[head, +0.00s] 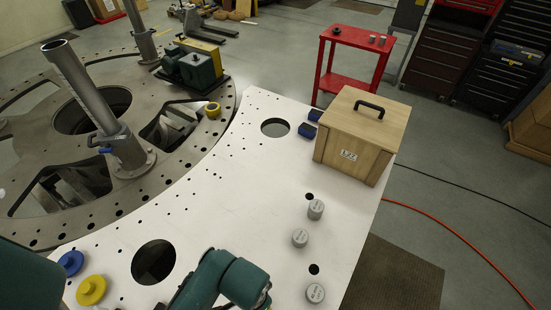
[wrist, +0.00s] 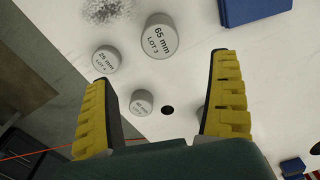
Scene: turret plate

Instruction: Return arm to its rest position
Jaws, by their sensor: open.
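My gripper (wrist: 163,72) is open in the wrist view, its two yellow-padded fingers spread wide with nothing held between them. Beyond the fingers, three grey cylinders marked 65 mm (wrist: 158,38), 25 mm (wrist: 107,59) and a hard-to-read size (wrist: 141,102) stand on the white plate. The last one shows in the gap between the fingers. In the head view my teal arm (head: 240,281) reaches in over the plate's near edge; the fingers cannot be made out there. Three grey cylinders (head: 316,209) (head: 300,237) (head: 315,293) stand to its right on the plate (head: 225,195).
A wooden box (head: 345,150) with a black handle stands at the plate's far right, blue blocks (head: 306,131) beside it. Blue (head: 71,262) and yellow (head: 91,290) knobbed discs lie at lower left. A steel post (head: 95,105) rises from the turret ring. A red cart (head: 352,62) stands behind.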

